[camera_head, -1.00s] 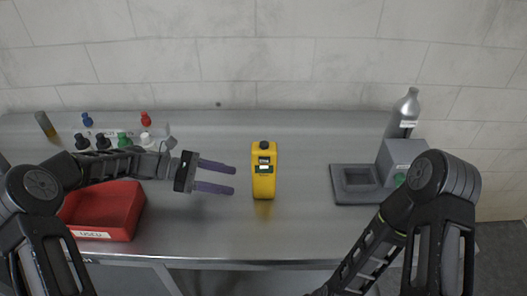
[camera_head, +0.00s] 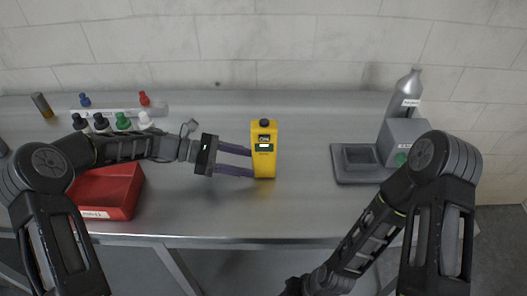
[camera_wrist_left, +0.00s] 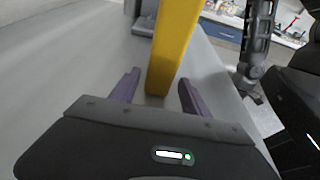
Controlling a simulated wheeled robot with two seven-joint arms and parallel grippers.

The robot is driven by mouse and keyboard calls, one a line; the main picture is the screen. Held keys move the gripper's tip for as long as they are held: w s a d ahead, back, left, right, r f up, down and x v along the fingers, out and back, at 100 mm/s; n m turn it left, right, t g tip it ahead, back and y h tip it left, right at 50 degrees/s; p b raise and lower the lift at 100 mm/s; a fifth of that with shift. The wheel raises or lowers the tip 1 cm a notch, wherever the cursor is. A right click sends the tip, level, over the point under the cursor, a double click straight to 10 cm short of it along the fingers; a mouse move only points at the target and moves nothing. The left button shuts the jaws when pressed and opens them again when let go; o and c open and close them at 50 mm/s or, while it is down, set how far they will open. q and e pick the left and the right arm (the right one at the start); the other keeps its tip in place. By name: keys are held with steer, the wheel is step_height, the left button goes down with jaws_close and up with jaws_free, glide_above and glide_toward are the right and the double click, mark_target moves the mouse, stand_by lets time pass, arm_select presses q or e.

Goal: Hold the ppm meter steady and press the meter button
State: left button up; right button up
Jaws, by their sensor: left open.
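The yellow ppm meter (camera_head: 264,163) stands upright on the metal table, with a dark knob on top, a small display and a green label on its front. In the left wrist view the meter (camera_wrist_left: 172,50) rises between the two purple fingers. My left gripper (camera_head: 250,162) reaches in from the left at the meter's left side. The left gripper (camera_wrist_left: 155,92) is open, with a gap visible between each finger and the meter. My right gripper (camera_head: 292,287) is low at the bottom edge, below the table front, and its fingers are not clearly visible.
Several capped bottles stand around a rack (camera_head: 112,112) at the back left. A grey device (camera_head: 347,177) and a silver bottle (camera_head: 404,95) stand at the right. The table around the meter is clear.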

mark_target(260, 165)
arm_select(q)
steer(key=shift+b+x, duration=0.35)
steer(key=shift+x, duration=1.9)
arm_select(e)
steer(key=shift+f, duration=0.45)
arm_select(q)
steer(key=shift+c, duration=0.2)
steer(key=c, duration=0.7)
steer(key=shift+c, duration=0.4)
arm_select(e)
jaws_close()
